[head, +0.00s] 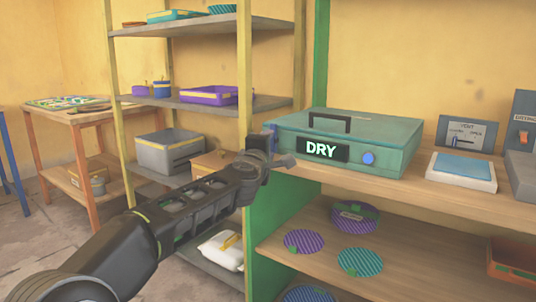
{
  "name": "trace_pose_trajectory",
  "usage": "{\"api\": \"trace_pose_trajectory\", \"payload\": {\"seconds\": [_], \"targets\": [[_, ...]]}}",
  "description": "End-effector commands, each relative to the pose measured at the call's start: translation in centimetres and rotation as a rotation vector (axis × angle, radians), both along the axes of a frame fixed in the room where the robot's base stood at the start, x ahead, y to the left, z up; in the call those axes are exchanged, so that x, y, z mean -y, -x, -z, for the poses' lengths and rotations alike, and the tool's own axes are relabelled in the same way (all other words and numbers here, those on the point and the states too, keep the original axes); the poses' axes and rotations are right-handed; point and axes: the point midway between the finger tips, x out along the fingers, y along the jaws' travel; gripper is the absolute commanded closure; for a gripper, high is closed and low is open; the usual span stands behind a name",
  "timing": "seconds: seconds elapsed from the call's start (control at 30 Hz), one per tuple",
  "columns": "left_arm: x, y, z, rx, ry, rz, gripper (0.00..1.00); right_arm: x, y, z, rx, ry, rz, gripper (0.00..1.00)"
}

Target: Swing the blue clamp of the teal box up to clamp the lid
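The teal box (400,148) stands on the wooden worktop, with its lid (385,124) lying flat on top and a dark handle (330,122) on the lid. A dark DRY label (321,151) and a round blue knob (368,158) are on its front. A small blue-grey piece (269,131) shows at the box's left end; I cannot tell whether it is the clamp. My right gripper is out of view.
Right of the box are a white block with a blue top (463,169) and a panel with a lever (469,134). Several round striped plates lie on the lower shelf (410,250). The worktop's front edge is close.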

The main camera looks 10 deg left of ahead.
Motion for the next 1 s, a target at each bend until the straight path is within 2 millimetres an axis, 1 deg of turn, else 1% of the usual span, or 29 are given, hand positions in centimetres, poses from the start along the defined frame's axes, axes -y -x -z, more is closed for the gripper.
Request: {"api": "trace_pose_trajectory", "payload": {"seconds": [0.1,0.47,0.5,0.77,1.0], "targets": [[-0.17,-0.03,0.13,0.007,-0.018,-0.003,0.97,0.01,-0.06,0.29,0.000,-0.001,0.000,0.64],[-0.17,-0.04,0.05,0.009,-0.025,-0.003,0.97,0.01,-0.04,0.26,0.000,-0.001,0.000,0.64],[-0.17,-0.04,0.05,0.009,-0.025,-0.003,0.56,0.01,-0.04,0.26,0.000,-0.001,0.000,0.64],[-0.06,-0.03,0.11,0.008,-0.023,-0.001,0.35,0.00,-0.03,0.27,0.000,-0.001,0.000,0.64],[0.05,-0.05,0.32,0.004,-0.023,0.002,0.35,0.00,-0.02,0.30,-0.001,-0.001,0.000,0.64]]}}
